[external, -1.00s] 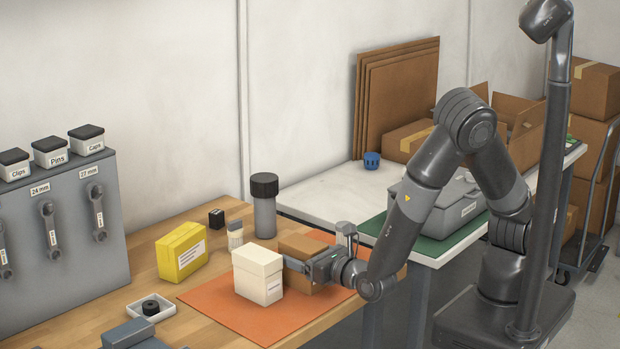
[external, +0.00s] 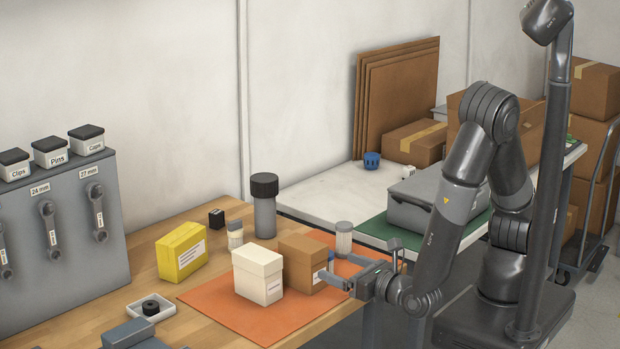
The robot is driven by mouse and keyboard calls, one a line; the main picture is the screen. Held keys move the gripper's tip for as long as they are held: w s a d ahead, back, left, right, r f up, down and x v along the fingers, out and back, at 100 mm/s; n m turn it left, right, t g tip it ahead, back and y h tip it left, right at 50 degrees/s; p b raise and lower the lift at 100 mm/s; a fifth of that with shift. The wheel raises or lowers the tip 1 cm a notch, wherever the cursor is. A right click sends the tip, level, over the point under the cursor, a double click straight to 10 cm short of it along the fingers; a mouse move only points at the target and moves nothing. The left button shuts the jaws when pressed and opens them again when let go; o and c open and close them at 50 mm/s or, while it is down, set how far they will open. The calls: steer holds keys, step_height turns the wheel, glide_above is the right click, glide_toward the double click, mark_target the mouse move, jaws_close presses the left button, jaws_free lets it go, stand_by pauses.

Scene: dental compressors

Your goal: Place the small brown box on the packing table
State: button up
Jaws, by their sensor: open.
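The small brown box (external: 302,263) stands upright on the orange mat (external: 230,308) on the wooden bench, just right of a cream box (external: 258,275). A white label shows on its right side. My gripper (external: 336,266) is open and empty, to the right of the brown box, with its fingers pointing towards it. A gap seems to lie between the fingers and the box, though the near fingertip is close to its lower right edge. The white-topped table (external: 318,194) behind, with cardboard boxes on it, appears to be the packing table.
A ribbed pale cylinder (external: 344,240) and a small blue item (external: 331,259) are close behind my gripper. A dark-capped bottle (external: 264,208) and a yellow box (external: 181,252) stand on the bench. A grey case (external: 433,212) sits on a green mat; the white table's left part is clear.

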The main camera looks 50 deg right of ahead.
mark_target(320, 259)
steer(key=shift+s, duration=0.1)
stand_by(0.3)
steer(key=w, duration=0.6)
steer(key=shift+w, duration=0.25)
steer(key=shift+w+r, duration=0.15)
steer(key=shift+w, duration=1.35)
steer(key=shift+w+r, duration=0.1)
steer(key=shift+w, duration=1.4)
steer(key=shift+c, duration=0.4)
steer(key=c, duration=1.1)
steer(key=shift+r, duration=0.1)
steer(key=shift+c, duration=0.2)
